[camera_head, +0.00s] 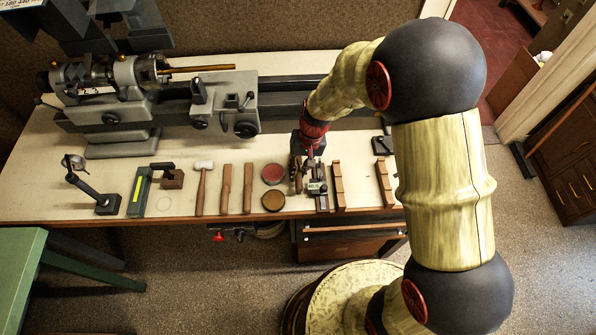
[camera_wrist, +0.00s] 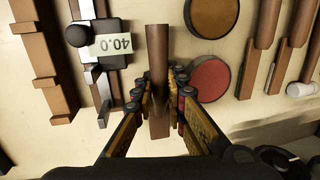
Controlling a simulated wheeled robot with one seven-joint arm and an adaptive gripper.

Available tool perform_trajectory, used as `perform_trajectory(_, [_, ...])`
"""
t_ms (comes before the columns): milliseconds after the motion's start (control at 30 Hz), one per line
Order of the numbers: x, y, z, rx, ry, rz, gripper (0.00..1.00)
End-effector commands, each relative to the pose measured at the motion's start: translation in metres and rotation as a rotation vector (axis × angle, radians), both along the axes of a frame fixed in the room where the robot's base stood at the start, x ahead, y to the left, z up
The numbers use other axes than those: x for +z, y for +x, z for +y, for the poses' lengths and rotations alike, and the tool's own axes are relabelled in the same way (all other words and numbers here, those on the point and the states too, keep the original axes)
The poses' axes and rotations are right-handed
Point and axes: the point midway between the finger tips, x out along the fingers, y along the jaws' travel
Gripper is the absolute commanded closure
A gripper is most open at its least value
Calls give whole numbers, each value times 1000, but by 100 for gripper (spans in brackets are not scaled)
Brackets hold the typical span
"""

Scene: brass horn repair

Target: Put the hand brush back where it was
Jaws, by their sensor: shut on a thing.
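The hand brush (camera_wrist: 157,50) shows in the wrist view as a long brown wooden piece between my fingers. My gripper (camera_wrist: 160,90) is shut on it, with one finger on each side. In the head view my gripper (camera_head: 298,172) points down over the front part of the bench, between two round tins and a caliper. I cannot tell whether the brush touches the bench top. Its bristles are not clearly visible.
The caliper with a 40.0 display (camera_head: 318,187) lies close at the right, beside notched wooden racks (camera_head: 338,185). A red tin (camera_head: 273,173) and a brown tin (camera_head: 273,201) are at the left. Wooden tools (camera_head: 248,188) and a mallet (camera_head: 203,187) lie further left. A lathe (camera_head: 155,95) stands behind.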

Motion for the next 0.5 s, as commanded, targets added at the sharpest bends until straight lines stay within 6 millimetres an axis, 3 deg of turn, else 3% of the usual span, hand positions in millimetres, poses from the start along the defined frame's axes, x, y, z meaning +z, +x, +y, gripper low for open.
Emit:
perform_trajectory(300, [-3, 0, 0, 0, 0, 0, 100])
perform_trajectory(333, [-2, 0, 0, 0, 0, 0, 85])
perform_trajectory(500, [-2, 0, 0, 0, 0, 0, 75])
